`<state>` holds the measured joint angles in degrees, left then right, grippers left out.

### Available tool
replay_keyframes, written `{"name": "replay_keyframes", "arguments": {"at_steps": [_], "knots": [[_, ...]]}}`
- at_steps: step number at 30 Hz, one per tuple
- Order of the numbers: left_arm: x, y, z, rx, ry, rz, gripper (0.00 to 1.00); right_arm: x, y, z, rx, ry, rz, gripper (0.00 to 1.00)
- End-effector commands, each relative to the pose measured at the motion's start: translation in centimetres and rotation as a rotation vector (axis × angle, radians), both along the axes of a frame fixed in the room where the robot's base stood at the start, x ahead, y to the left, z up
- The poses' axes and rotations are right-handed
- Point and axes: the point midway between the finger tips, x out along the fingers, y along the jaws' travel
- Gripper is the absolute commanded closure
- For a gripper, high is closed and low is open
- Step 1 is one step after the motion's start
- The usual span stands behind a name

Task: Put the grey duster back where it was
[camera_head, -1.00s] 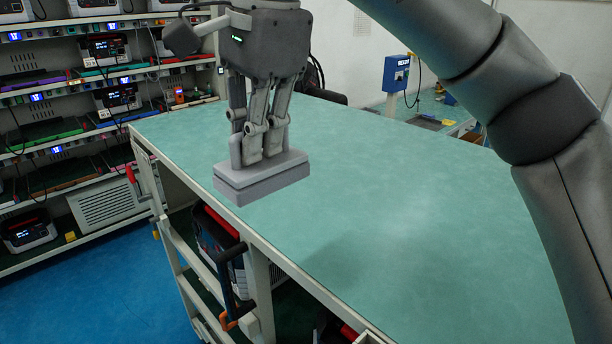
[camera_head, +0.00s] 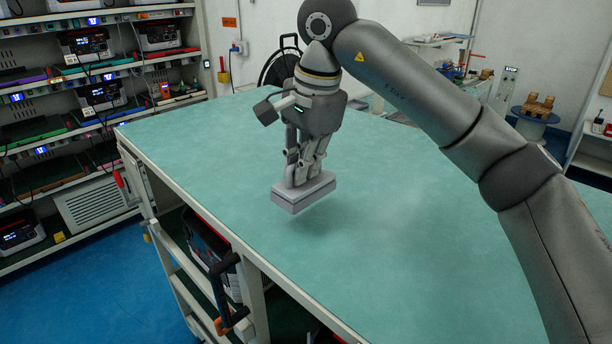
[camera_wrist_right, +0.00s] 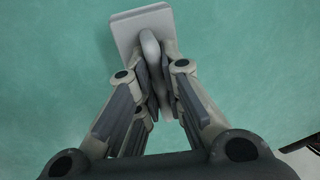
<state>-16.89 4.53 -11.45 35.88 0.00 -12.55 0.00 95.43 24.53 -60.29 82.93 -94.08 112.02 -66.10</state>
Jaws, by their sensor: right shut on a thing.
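The grey duster (camera_head: 305,196) is a flat rectangular block held under my right gripper (camera_head: 304,181) in the head view. It hangs level over the green table top (camera_head: 400,250), with a soft shadow below it, and seems a little above the surface. In the right wrist view the duster (camera_wrist_right: 128,30) shows at the top, and the fingers of my right gripper (camera_wrist_right: 155,75) are shut on its raised handle. My left gripper is not in view.
A shelf rack (camera_head: 90,212) with several devices stands at the left. A tool with an orange end (camera_head: 222,290) hangs at the table's front side. A black reel (camera_head: 281,66) stands behind the table. The table top around the duster is clear.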

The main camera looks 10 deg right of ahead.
Motion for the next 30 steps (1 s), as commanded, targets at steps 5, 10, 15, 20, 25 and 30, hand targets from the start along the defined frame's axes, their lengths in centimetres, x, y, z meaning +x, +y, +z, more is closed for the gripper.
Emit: {"name": "replay_keyframes", "arguments": {"at_steps": [5, 10, 15, 20, 25, 30], "knots": [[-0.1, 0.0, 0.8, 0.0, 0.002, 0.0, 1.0, 0.8, -0.9, -1.3, -0.001, 0.002, -0.002, 1.0], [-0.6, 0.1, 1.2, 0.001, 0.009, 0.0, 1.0, 0.8, -0.8, -3.7, -0.001, 0.001, 0.001, 1.0], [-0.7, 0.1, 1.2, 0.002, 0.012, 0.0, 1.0, 0.8, -0.7, -4.4, 0.001, -0.002, 0.001, 1.0], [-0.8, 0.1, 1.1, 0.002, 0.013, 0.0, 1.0, 0.8, -0.7, -4.4, 0.001, -0.002, 0.001, 1.0], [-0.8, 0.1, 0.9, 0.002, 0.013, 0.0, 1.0, 0.8, -0.7, -4.6, 0.0, -0.001, 0.001, 0.85], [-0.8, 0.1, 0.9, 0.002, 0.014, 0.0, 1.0, 0.8, -0.7, -4.6, 0.0, 0.0, 0.0, 0.7]]}}
